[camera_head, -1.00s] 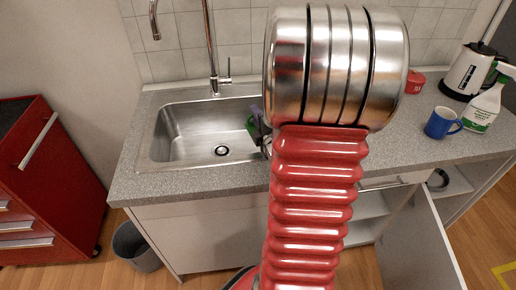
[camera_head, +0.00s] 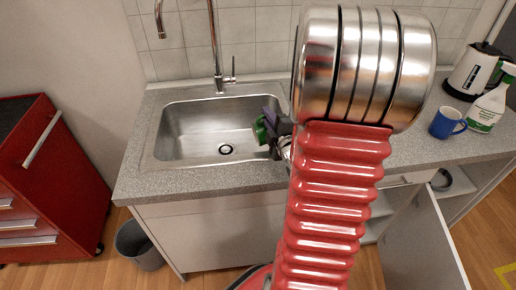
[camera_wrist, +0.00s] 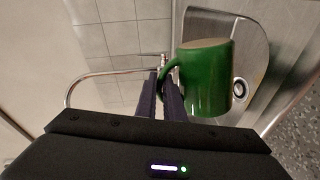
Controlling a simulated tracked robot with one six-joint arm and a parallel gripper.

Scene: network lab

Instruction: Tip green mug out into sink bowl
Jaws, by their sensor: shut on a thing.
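The green mug (camera_head: 261,130) is over the right part of the steel sink bowl (camera_head: 175,138), partly hidden by my gripper. In the wrist view, the green mug (camera_wrist: 207,85) hangs by its handle between the dark purple fingers of my gripper (camera_wrist: 163,88). My gripper is shut on that handle. The mug looks tipped well over from upright. A brownish round face shows at one end; I cannot tell whether it is liquid in the mouth. No pouring stream shows. The drain (camera_head: 226,149) is left of the mug in the head view.
A tall tap (camera_head: 217,60) stands behind the bowl. A blue mug (camera_head: 446,122), a spray bottle (camera_head: 487,108) and a kettle (camera_head: 472,70) stand on the right counter. A cabinet door (camera_head: 425,240) hangs open below. My arm hides the middle counter.

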